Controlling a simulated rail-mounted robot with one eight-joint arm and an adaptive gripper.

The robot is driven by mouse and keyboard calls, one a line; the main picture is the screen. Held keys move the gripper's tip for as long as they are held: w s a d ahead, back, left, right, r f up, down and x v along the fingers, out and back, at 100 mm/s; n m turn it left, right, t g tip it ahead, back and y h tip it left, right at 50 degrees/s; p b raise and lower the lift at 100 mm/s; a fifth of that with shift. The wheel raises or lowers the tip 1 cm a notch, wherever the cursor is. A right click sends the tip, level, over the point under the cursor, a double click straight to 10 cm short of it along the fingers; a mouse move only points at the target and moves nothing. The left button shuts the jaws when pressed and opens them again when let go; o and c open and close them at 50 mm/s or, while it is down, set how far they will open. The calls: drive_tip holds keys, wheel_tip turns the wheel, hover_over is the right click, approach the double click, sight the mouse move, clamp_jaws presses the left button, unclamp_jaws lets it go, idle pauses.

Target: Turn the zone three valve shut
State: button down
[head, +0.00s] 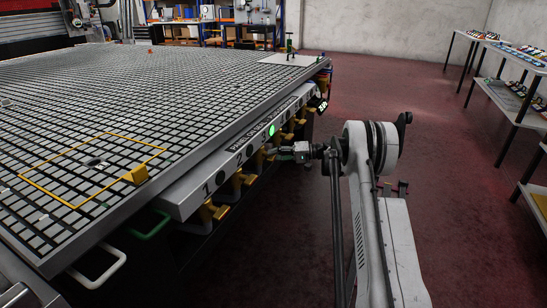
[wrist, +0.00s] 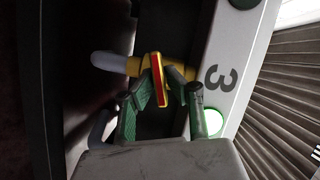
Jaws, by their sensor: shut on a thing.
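In the wrist view, a valve with a yellow body and a red, yellow-edged handle (wrist: 158,78) sits beside the black numeral 3 (wrist: 218,79) on the pale panel. My gripper (wrist: 161,88) is shut on this handle, with a green-padded finger on each side of it. In the head view my gripper (head: 275,152) reaches the table's side from the right, among the yellow valves; the held handle is hard to make out there.
A green lamp (head: 271,129) glows on the table's edge panel (head: 190,196). Yellow valves (head: 215,210) line up below it. The red floor (head: 450,200) is open toward the shelves at right.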

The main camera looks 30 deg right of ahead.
drive_tip(key=shift+f+m+y+b, duration=0.1)
drive_tip(key=shift+m+y+b, duration=0.5)
drive_tip(key=shift+m, duration=1.1)
drive_tip(key=c, duration=1.8)
unclamp_jaws()
drive_tip(key=v, duration=1.2)
drive_tip(key=shift+f, duration=0.25)
